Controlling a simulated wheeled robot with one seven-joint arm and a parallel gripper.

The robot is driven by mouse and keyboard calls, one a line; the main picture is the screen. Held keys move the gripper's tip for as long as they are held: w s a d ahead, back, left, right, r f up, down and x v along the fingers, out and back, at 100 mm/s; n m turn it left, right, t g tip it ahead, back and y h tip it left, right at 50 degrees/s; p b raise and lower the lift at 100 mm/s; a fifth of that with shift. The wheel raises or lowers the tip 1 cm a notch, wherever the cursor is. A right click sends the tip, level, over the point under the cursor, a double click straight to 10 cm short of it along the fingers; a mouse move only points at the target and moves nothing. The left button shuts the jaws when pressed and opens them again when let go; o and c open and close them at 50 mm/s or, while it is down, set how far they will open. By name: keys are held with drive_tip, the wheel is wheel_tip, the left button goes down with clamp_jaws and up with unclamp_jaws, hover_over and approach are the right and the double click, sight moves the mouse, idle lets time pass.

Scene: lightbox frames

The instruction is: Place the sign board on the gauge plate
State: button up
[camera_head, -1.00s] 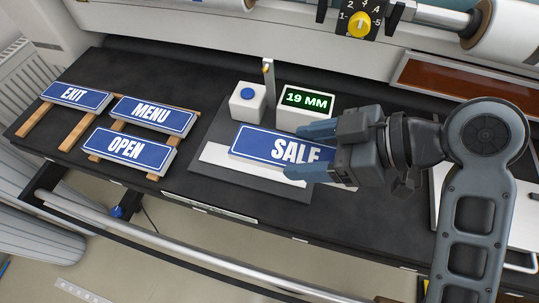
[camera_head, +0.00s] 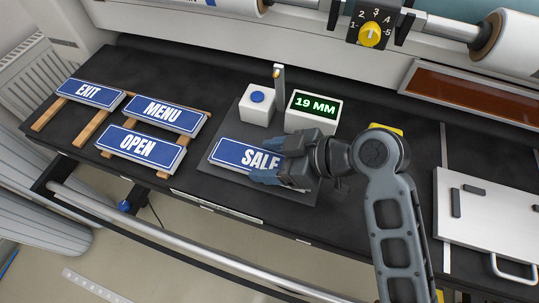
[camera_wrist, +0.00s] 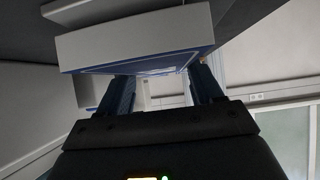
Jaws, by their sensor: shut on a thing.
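The blue SALE sign board (camera_head: 240,153) is over the dark gauge plate (camera_head: 228,128) in the head view. It looks flat and low, but I cannot tell whether it touches the plate. My gripper (camera_head: 278,165) is shut on its right end and covers part of the lettering. In the wrist view the sign board (camera_wrist: 135,50) shows its pale edge and a strip of blue face, between the fingers of my gripper (camera_wrist: 162,88). The gauge has a white box with a blue button (camera_head: 257,97), an upright post (camera_head: 280,82) and a display (camera_head: 314,108) reading 19 MM.
EXIT (camera_head: 90,92), MENU (camera_head: 163,111) and OPEN (camera_head: 138,146) signs lie on wooden strips (camera_head: 66,114) at the left. A white panel with handles (camera_head: 490,215) lies at the right. A roller machine with a yellow dial (camera_head: 370,34) stands behind. A metal rail (camera_head: 190,236) runs along the front.

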drive_tip(key=shift+f, duration=0.15)
drive_tip(key=o, duration=1.3)
drive_tip(key=shift+d+r, duration=0.15)
drive_tip(key=shift+r, duration=0.15)
drive_tip(key=b+v, duration=0.1)
drive_tip(key=v, duration=1)
drive_tip(key=shift+s+d, duration=0.15)
drive_tip(key=shift+d, duration=0.1)
drive_tip(key=shift+r, duration=0.15)
